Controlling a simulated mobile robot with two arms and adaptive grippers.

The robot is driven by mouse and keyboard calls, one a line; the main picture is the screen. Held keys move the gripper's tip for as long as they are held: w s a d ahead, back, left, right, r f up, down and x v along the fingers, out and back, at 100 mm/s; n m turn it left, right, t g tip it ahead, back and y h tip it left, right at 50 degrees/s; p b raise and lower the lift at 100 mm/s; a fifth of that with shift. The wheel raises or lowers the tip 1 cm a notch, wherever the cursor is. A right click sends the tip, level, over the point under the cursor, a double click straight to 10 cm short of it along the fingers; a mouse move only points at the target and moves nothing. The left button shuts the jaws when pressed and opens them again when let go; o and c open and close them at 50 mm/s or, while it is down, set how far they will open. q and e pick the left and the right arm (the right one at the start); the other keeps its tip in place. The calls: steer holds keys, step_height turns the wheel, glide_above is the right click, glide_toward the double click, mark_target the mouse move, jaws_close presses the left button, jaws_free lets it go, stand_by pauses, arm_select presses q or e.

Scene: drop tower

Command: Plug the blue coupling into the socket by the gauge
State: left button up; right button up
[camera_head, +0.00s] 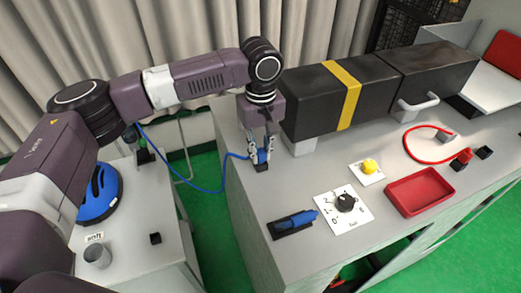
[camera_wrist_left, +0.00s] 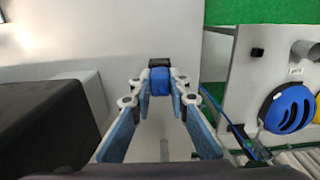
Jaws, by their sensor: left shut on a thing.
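My left gripper (camera_head: 260,155) points down at the near left end of the grey bench top, shut on the blue coupling (camera_head: 263,157). The coupling also shows between the fingertips in the left wrist view (camera_wrist_left: 160,82). A black socket (camera_head: 260,167) lies directly below it, and shows just beyond it in the wrist view (camera_wrist_left: 160,62). Coupling and socket look close or touching; I cannot tell whether it is seated. A blue cable (camera_head: 205,188) runs from the coupling leftward to the other bench. My right gripper is not in view.
A long black box with a yellow band (camera_head: 348,92) stands close right of the gripper. A blue-handled lever (camera_head: 295,222), numbered dial (camera_head: 345,202), yellow button (camera_head: 369,166), red tray (camera_head: 418,192) and red cable (camera_head: 415,154) occupy the bench. A blue helmet (camera_head: 100,190) lies left.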

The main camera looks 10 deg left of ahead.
arm_select(q)
steer(key=shift+f, duration=0.2)
steer(key=o, duration=0.9)
steer(key=shift+o, duration=0.2)
step_height(320, 180, up, 12)
stand_by(0.4)
